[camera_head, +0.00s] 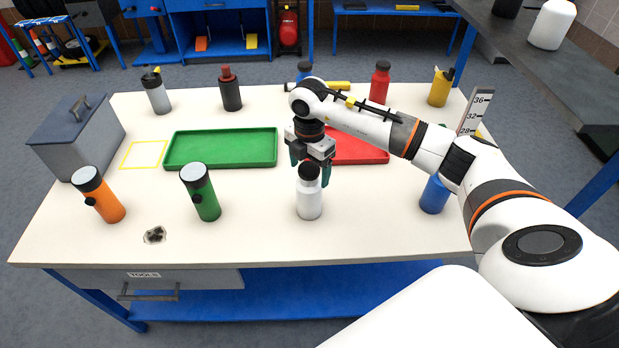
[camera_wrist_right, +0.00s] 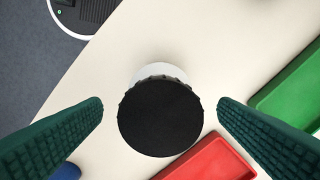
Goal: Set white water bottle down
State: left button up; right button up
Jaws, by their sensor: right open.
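The white water bottle (camera_head: 309,199) with a black cap stands upright on the white table (camera_head: 262,229), near its front middle. My right gripper (camera_head: 311,172) is above and around its cap, with the fingers pointing down. In the right wrist view the black cap (camera_wrist_right: 160,117) lies between the two green fingers of my right gripper (camera_wrist_right: 160,112). Gaps show on both sides, so the fingers are open and apart from the cap. My left gripper is not in view.
Green (camera_head: 221,148) and red (camera_head: 358,147) trays lie behind the bottle. Green (camera_head: 201,193) and orange (camera_head: 99,196) flashlights stand left. A blue bottle (camera_head: 433,196) stands right, partly behind my arm. A grey toolbox (camera_head: 78,139) is at the left edge. Several bottles line the back.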

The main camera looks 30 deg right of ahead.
notch_tip(320, 180, up, 8)
jog(key=shift+r+b, duration=0.1)
jog(key=shift+b, duration=0.55)
